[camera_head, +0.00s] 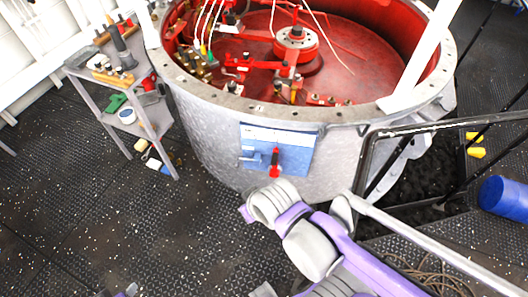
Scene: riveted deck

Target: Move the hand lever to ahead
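The hand lever (275,160) is a small red handle with a dark part. It stands out from a blue panel (298,153) on the front of a large grey round drum. Its setting marks are too small to read. My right arm, purple and grey, reaches in from the bottom right and ends just below the panel and lever. I see no fingers on it, and no contact with the lever shows. My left gripper is not in view; only a small bit of purple and grey shows at the bottom left edge.
The grey drum (205,120) has a red interior with machinery. A tool cart (95,72) stands at the left. A dark-framed rail (440,126) and a blue cylinder (505,197) are at the right. The deck at lower left is clear.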

